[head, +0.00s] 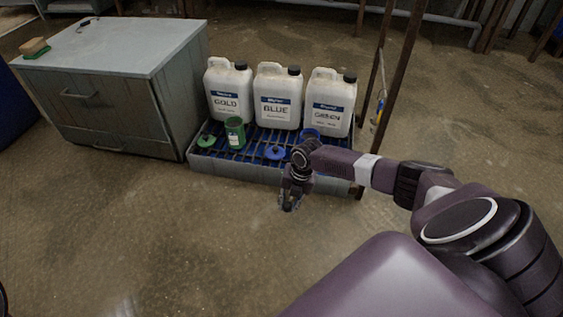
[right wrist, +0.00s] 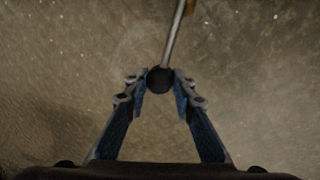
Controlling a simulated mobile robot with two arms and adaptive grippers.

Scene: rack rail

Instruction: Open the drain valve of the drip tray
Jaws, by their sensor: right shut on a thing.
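The drip tray (head: 235,184) is a low grey box with a dark grate over blue, in the middle of the head view. My right gripper (head: 289,204) is low in front of the tray's front wall, toward its right. In the right wrist view, my right gripper (right wrist: 160,88) is shut on the round black knob (right wrist: 160,79) at the end of a thin metal lever (right wrist: 174,42). A bit of brass-coloured metal shows at the lever's far end, at the top edge. The valve body is hidden by my arm in the head view.
White jugs labelled GOLD (head: 229,92), BLUE (head: 277,100) and GREEN (head: 327,107) stand on the tray. A green cup (head: 235,134) and blue lid (head: 275,152) are before them. A grey cabinet (head: 115,85) stands left. The front floor is clear.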

